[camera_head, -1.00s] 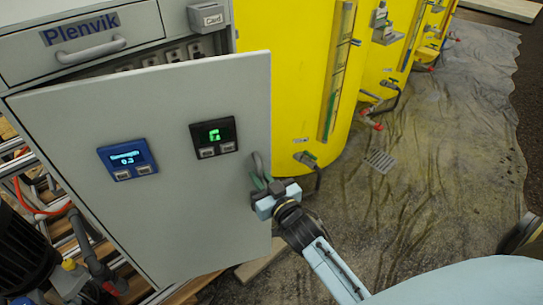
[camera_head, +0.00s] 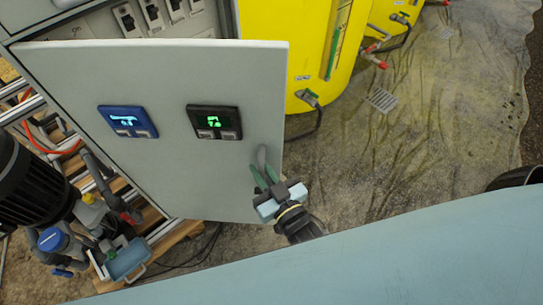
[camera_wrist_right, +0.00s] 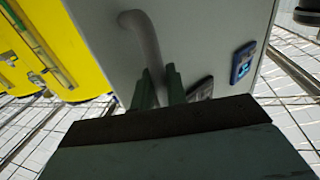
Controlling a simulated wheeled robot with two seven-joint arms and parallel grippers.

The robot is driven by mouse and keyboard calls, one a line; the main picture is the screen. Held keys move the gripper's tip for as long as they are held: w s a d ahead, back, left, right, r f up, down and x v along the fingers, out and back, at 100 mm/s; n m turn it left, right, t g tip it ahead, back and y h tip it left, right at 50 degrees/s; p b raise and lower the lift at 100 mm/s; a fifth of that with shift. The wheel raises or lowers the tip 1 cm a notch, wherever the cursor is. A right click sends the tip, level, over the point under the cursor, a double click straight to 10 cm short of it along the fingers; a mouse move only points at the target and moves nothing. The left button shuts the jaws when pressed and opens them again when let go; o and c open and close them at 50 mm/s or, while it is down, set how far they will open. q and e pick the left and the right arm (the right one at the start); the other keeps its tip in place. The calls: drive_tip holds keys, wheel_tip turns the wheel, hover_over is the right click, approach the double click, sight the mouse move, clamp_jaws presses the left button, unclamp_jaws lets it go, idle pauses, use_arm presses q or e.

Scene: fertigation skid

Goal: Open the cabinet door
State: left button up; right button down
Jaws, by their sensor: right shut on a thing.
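The grey cabinet door (camera_head: 180,185) stands partly open, with the inside of the cabinet showing above its top edge. Its front carries a blue display (camera_head: 128,121), a black display with green digits (camera_head: 214,122) and a curved grey handle (camera_head: 263,157) near the right edge. My right gripper (camera_head: 264,178) is shut on the handle, its green fingers at the handle's lower part. In the right wrist view the fingers (camera_wrist_right: 160,88) are at the handle (camera_wrist_right: 141,40), which stands out from the door (camera_wrist_right: 195,35). My left gripper does not show.
Breakers (camera_head: 150,14) sit inside the cabinet. Yellow tanks (camera_head: 285,50) stand to the right, with a valve and hose (camera_head: 308,98) low at the front. A black motor (camera_head: 40,185) and pipework are at left. Open floor (camera_head: 410,130) lies at right.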

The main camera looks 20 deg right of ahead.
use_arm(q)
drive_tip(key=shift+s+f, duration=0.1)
use_arm(e)
drive_tip(key=shift+s+a, duration=0.4)
drive_tip(key=c, duration=1.5)
unclamp_jaws()
drive_tip(key=shift+w, duration=0.1)
drive_tip(key=shift+d, duration=0.1)
